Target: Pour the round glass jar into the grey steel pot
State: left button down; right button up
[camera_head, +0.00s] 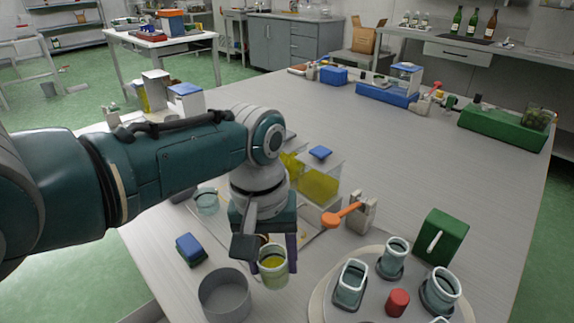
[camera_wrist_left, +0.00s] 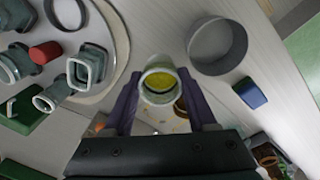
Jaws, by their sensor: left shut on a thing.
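The round glass jar (camera_head: 272,271), with yellow-green liquid in it, is between the purple fingers of my left gripper (camera_head: 275,256). The fingers are shut on its sides, and it looks about upright. In the left wrist view the jar (camera_wrist_left: 159,84) shows its open mouth between the fingertips (camera_wrist_left: 160,98). The grey steel pot (camera_head: 225,303) stands open on the table just left of the jar in the head view; the visible inside looks empty. The pot (camera_wrist_left: 220,68) is to the upper right of the jar in the left wrist view. My right gripper is not in view.
A blue block (camera_head: 190,249) lies behind the pot. A round board (camera_head: 321,302) with several glass jars and a red cylinder (camera_head: 398,302) is at the right. A green box (camera_head: 440,237), an orange spoon (camera_head: 341,213) and a blue-lidded oil container (camera_head: 319,181) stand farther back.

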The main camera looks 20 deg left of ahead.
pick_arm(q)
jog(key=shift+s+a+r+t+h+p, duration=0.15)
jog(key=shift+a+r+h+p, duration=0.05)
jog(key=shift+r+p, duration=0.25)
jog(key=shift+s+a+r+t+h+p, duration=0.2)
jog(key=shift+r+p, duration=0.15)
jog(key=shift+p, duration=0.15)
jog(key=shift+s+a+f+t+h+p, duration=0.1)
jog(key=shift+s+a+t+h+p, duration=0.1)
jog(key=shift+a+t+h+p, duration=0.15)
jog(key=s+a+t+h+b, duration=0.1)
jog(key=h, duration=0.1)
jog(key=s+a+t+h+b, duration=0.1)
jog(key=a+t+h, duration=0.1)
jog(key=shift+s+a+r+b, duration=0.1)
jog(key=shift+s+r+b, duration=0.1)
jog(key=shift+r+b, duration=0.2)
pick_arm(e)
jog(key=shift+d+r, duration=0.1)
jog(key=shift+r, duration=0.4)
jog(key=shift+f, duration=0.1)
pick_arm(q)
jog(key=shift+s+a+h+b, duration=0.1)
jog(key=shift+h+b, duration=0.15)
jog(key=shift+b, duration=0.1)
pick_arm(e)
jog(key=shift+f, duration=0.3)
